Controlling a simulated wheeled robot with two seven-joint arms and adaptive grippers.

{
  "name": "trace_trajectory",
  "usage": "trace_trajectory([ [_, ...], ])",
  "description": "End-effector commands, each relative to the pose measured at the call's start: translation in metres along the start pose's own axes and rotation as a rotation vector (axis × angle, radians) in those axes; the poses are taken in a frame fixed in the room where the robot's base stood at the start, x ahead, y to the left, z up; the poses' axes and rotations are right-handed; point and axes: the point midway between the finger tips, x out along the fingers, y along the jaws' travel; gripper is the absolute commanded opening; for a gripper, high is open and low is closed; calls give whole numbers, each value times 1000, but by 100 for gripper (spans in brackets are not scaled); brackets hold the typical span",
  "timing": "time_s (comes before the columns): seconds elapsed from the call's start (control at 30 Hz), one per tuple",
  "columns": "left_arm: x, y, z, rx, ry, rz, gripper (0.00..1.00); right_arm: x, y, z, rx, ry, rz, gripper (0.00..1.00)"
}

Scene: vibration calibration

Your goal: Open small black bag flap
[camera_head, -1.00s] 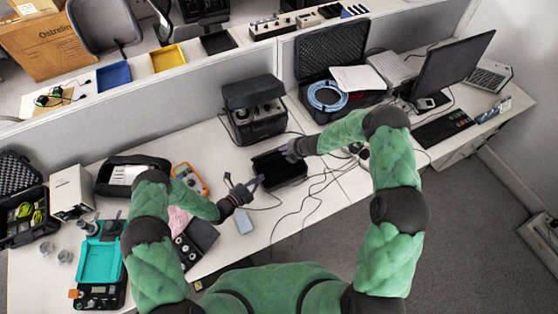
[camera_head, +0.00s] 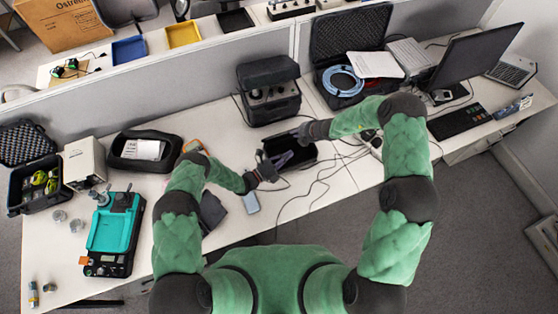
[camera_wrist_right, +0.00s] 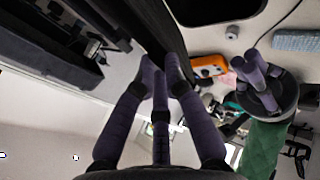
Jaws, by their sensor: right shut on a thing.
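The small black bag (camera_head: 298,156) sits on the white desk in front of my body, in the middle of the head view. My right gripper (camera_head: 295,136) is at its back edge. In the right wrist view, the right gripper (camera_wrist_right: 160,68) has its purple fingers closed at the edge of a dark panel, which looks like the bag flap (camera_wrist_right: 138,28). The exact contact is hard to see. My left gripper (camera_head: 273,158) is at the bag's left front side, fingers spread, with no object visible in it. It also shows in the right wrist view (camera_wrist_right: 257,75).
A black case with knobs (camera_head: 270,95) stands behind the bag. An open case with blue cable (camera_head: 343,80) is at the back right. Loose black cables lie right of the bag. A teal-topped device (camera_head: 113,225) is at left.

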Motion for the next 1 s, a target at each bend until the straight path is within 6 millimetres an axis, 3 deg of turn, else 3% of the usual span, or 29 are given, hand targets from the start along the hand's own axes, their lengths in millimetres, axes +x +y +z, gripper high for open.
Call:
trace_trajectory([
  [0.17, 31, 0, 4, 2, 0, 0, 0, -1, 2, 0, -2, 0, 4, 0],
  [0.4, 35, 0, 32, 0, -1, 1, 0, -1, 2, 0, -2, 0, 4, 0],
  [1.0, 38, 0, 46, 1, 0, 2, 0, -1, 3, 1, -2, -1, 4, 0],
])
